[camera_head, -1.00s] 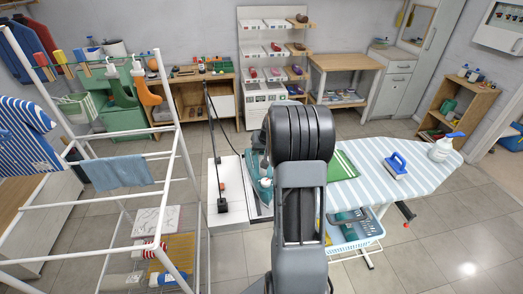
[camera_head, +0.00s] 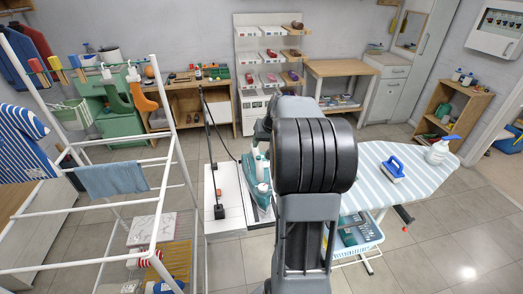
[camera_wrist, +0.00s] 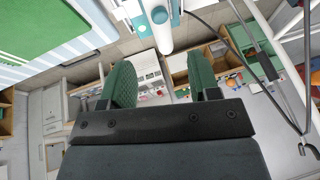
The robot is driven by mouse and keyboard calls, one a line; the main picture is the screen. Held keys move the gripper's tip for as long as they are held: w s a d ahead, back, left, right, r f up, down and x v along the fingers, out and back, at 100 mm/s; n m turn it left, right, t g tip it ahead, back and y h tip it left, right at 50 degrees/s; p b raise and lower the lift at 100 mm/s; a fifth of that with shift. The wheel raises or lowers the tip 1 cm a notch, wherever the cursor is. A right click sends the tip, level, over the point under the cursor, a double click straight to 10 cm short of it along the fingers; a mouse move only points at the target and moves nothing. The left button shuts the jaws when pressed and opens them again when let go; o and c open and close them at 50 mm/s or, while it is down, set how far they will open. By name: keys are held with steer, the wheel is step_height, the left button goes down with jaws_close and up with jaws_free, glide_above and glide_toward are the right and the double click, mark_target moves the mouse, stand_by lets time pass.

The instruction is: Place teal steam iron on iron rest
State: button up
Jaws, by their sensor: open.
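The teal steam iron (camera_head: 262,178), teal and white, is left of my arm at the left end of the ironing board in the head view. A grey tray-like surface (camera_head: 259,216), which looks like the iron rest, shows under and in front of it; I cannot tell whether they touch. A teal and white body, likely this iron (camera_wrist: 160,18), shows at the top middle of the wrist view. My gripper (camera_wrist: 163,82) is open and empty, its two green-padded fingers apart and short of the iron in that view. My arm hides the gripper in the head view.
The striped ironing board (camera_head: 425,174) carries a blue iron (camera_head: 393,168) and a spray bottle (camera_head: 438,150). A green cloth (camera_wrist: 50,27) shows in the wrist view. A white block with a cord post (camera_head: 230,208) stands left of the teal iron. A drying rack (camera_head: 110,204) is farther left.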

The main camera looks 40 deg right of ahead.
steer(key=s+a+r+n, duration=0.1)
steer(key=s+a+r, duration=0.15)
steer(key=a, duration=0.45)
steer(key=s+a+r+n, duration=0.2)
steer(key=s+a, duration=0.1)
steer(key=a, duration=0.4)
steer(key=s+a+f+n, duration=0.2)
steer(key=s+a+f, duration=0.1)
steer(key=s+a, duration=0.8)
steer(key=shift+s+f+n+g, duration=0.3)
steer(key=shift+d, duration=0.1)
steer(key=shift+c, duration=0.3)
steer(key=shift+c, duration=0.7)
steer(key=shift+d, duration=0.1)
steer(key=shift+c, duration=0.3)
